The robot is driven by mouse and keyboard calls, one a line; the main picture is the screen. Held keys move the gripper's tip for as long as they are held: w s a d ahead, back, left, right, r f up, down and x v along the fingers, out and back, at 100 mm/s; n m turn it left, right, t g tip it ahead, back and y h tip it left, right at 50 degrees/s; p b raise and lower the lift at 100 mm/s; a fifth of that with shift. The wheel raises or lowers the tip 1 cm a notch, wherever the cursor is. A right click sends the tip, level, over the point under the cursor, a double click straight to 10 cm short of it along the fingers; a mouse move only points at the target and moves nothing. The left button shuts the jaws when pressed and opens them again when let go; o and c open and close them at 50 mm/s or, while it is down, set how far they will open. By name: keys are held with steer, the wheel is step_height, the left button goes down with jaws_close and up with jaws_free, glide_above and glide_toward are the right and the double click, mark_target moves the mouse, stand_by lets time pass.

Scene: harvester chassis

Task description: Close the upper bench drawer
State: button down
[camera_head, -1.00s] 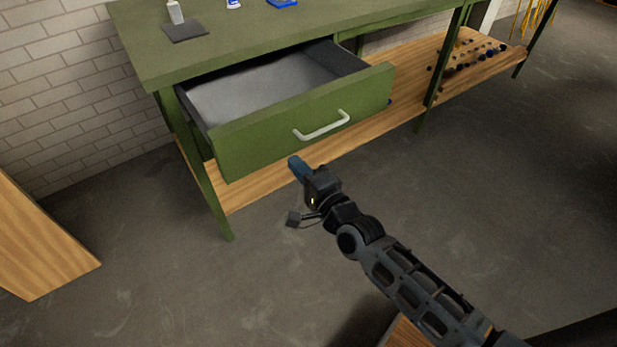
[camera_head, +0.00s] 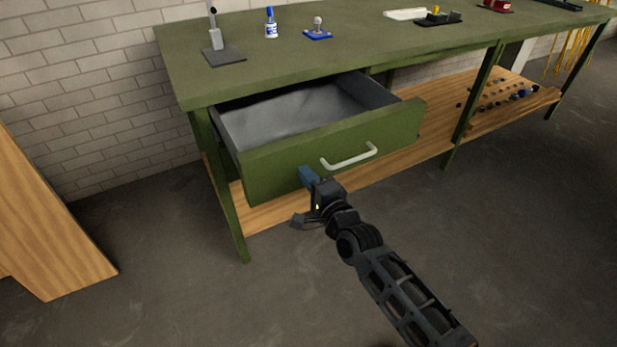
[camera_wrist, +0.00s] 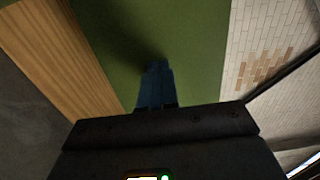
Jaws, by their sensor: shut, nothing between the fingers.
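The upper bench drawer (camera_head: 290,157) is green with a grey inside and a pale bar handle (camera_head: 349,156). It stands pulled out from the green workbench (camera_head: 350,62) and looks empty. My gripper (camera_head: 305,174) has blue fingers, shut and empty. In the head view its tips are at the lower part of the drawer front, left of and below the handle. In the wrist view the fingers (camera_wrist: 156,84) point at the green drawer front (camera_wrist: 155,30), with a dark shadow at the tips. I cannot tell whether they touch it.
A wooden lower shelf (camera_head: 270,215) runs under the drawer. A wooden panel (camera_head: 45,220) stands at the left by the white brick wall (camera_head: 90,90). A glue bottle (camera_head: 271,23) and other small items stand on the bench top. The floor in front is clear.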

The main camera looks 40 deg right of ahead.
steer(key=b, duration=1.8)
glide_above(266, 134)
steer(key=s, duration=0.1)
steer(key=shift+s+a+f, duration=0.1)
steer(key=shift+a+f, duration=0.05)
steer(key=shift+w, duration=0.55)
steer(key=shift+w+r, duration=0.1)
steer(key=shift+r, duration=0.3)
steer(key=shift+f, duration=0.1)
